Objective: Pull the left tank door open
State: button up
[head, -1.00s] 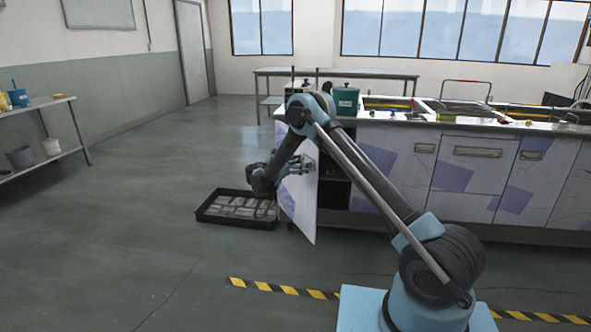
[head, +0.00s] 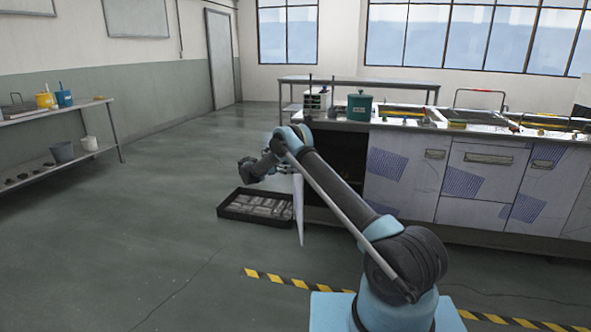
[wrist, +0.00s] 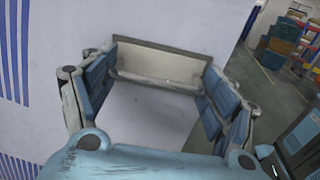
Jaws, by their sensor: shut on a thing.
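The left tank door (head: 299,212) stands swung out from the left end of the tank counter and shows nearly edge-on in the head view. The dark inside of its cabinet (head: 345,160) is visible behind it. In the wrist view the door's white face (wrist: 150,120) fills much of the picture, with a recessed metal handle (wrist: 158,68) near the top middle. My gripper (wrist: 158,88) has its blue-padded fingers on both sides of the handle and is shut on it. In the head view my gripper (head: 283,169) is small and partly hidden by my arm.
A black tray (head: 255,208) of parts lies on the floor just left of the door. More closed doors (head: 485,180) run to the right. A green pot (head: 359,105) stands on the counter. A shelf (head: 60,110) is at the left wall; the floor between is clear.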

jog(key=shift+s+a+f, duration=0.1)
jog(key=shift+s+a, duration=0.15)
jog(key=o, duration=1.4)
jog(key=shift+w+d, duration=0.15)
jog(key=shift+d, duration=0.15)
